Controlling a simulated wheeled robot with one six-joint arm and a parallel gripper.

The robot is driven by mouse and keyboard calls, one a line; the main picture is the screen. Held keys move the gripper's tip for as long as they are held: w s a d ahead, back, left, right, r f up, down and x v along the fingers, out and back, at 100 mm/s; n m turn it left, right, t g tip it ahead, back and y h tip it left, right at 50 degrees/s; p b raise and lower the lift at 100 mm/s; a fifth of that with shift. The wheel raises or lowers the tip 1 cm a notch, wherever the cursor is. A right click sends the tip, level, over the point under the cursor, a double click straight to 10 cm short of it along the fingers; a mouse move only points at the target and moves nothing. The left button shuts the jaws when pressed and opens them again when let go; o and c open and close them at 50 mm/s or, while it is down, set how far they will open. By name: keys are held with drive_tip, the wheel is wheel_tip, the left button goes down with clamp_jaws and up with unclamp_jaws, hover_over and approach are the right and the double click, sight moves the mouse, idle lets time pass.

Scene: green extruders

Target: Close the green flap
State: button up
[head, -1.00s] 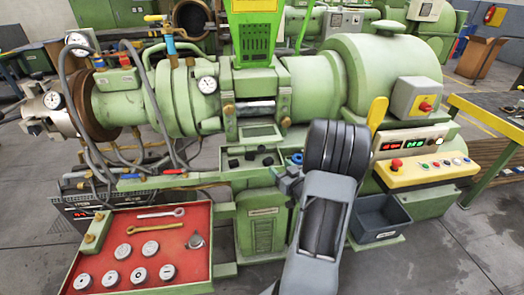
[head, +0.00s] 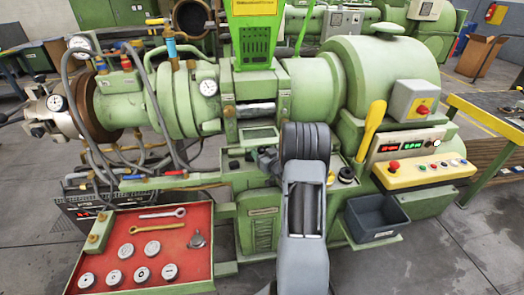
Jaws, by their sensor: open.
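The green extruder (head: 215,95) fills the middle of the head view. Its recessed opening (head: 257,109) shows a shiny metal roller below the tall green hopper (head: 254,45). A thin green piece (head: 305,28) stands upright to the right of the hopper and may be the flap seen edge-on. A green-framed panel (head: 260,136) lies below the opening; I cannot tell for sure which of these is the flap. My gripper (head: 267,158) is small and dark, just below this panel, partly hidden by my arm. It is open, and I see nothing held in it.
A red tray (head: 112,235) with tools and round metal parts sits at lower left. A yellow lever (head: 370,130) and a control panel (head: 425,170) are at right, above a dark bin (head: 377,217). Hoses and gauges crowd the left side. Floor is clear at lower right.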

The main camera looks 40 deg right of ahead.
drive_tip(key=shift+w, duration=0.2)
drive_tip(key=shift+c, duration=0.4)
clamp_jaws()
